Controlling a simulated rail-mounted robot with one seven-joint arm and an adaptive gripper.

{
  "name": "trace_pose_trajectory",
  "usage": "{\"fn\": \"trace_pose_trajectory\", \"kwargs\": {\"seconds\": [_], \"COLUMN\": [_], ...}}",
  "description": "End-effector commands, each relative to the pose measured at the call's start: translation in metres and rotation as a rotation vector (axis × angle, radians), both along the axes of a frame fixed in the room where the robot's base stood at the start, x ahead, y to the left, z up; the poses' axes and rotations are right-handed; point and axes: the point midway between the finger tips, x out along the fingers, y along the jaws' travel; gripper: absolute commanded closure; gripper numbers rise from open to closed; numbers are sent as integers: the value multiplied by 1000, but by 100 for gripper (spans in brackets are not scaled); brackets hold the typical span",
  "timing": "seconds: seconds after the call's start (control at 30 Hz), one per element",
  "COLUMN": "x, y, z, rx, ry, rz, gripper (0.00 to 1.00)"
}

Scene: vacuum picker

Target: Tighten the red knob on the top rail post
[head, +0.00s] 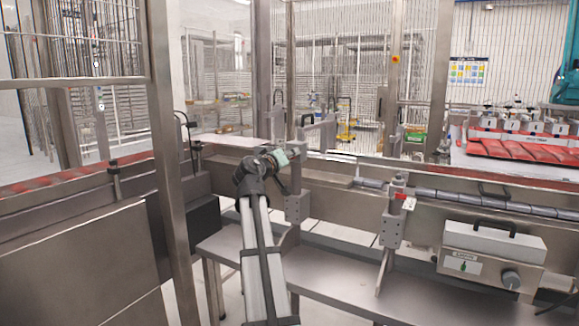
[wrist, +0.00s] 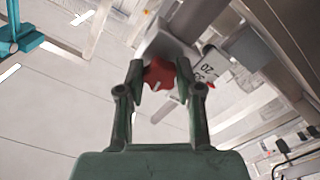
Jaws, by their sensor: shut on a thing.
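A red knob (wrist: 158,73) sits between the two green fingers of my gripper (wrist: 160,78) in the wrist view, against the grey metal block of a post (wrist: 165,43). My gripper is shut on this knob, with a finger on either side. In the head view my gripper (head: 290,152) is at the upper part of the left rail post (head: 297,207), and the held knob is hidden there. Another red knob (head: 408,202) shows on the right-hand rail post (head: 391,231), away from my gripper.
A printed number scale (wrist: 206,70) is beside the knob. The conveyor rail (head: 340,189) runs behind the posts. A grey box with a black handle (head: 493,241) stands at right. A steel frame upright (head: 165,130) rises left of my arm.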

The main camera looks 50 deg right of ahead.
Motion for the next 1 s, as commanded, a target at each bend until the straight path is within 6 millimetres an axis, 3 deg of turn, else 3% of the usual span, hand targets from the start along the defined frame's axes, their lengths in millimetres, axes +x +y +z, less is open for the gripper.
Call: {"fn": "trace_pose_trajectory", "kwargs": {"seconds": [0.33, 0.9, 0.93, 1.0], "x": [1, 1, 1, 1], "y": [-1, -1, -1, -1], "z": [0, 1, 1, 1], "rx": [19, 25, 25, 25], "ry": [-164, -197, -197, -196], "rz": [0, 1, 1, 1], "gripper": [100, 100, 58, 40]}}
